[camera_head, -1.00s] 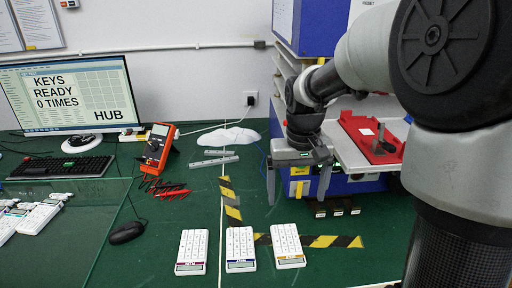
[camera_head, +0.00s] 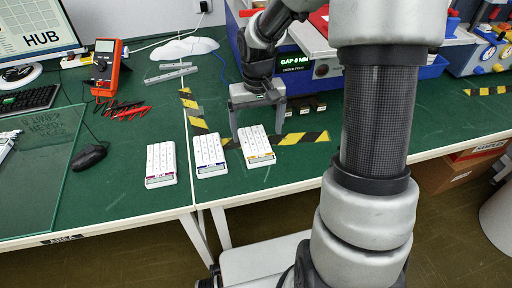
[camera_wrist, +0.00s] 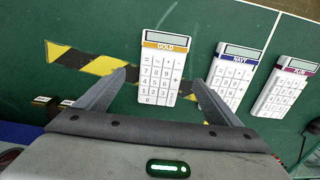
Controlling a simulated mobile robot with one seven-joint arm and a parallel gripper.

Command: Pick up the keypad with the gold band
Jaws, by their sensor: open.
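The keypad with the gold band (camera_head: 257,147) lies flat on the green bench, rightmost of a row of three in the head view. In the wrist view the same gold-band keypad (camera_wrist: 162,66) reads GOLD and lies ahead, partly between my fingers. My gripper (camera_head: 257,134) is open and empty at its far end, one finger toward each side; it also shows in the wrist view (camera_wrist: 160,79). I cannot tell how far the fingertips are above the bench. The navy-band keypad (camera_head: 210,155) lies beside it, then the plum-band keypad (camera_head: 161,164).
Yellow-black tape (camera_head: 300,138) runs behind and beside the keypads. In the wrist view, the navy-band keypad (camera_wrist: 231,75) is close to my right-hand finger. A mouse (camera_head: 88,156) and an orange multimeter (camera_head: 105,66) stand left. Small dark blocks (camera_head: 306,107) lie behind the gripper.

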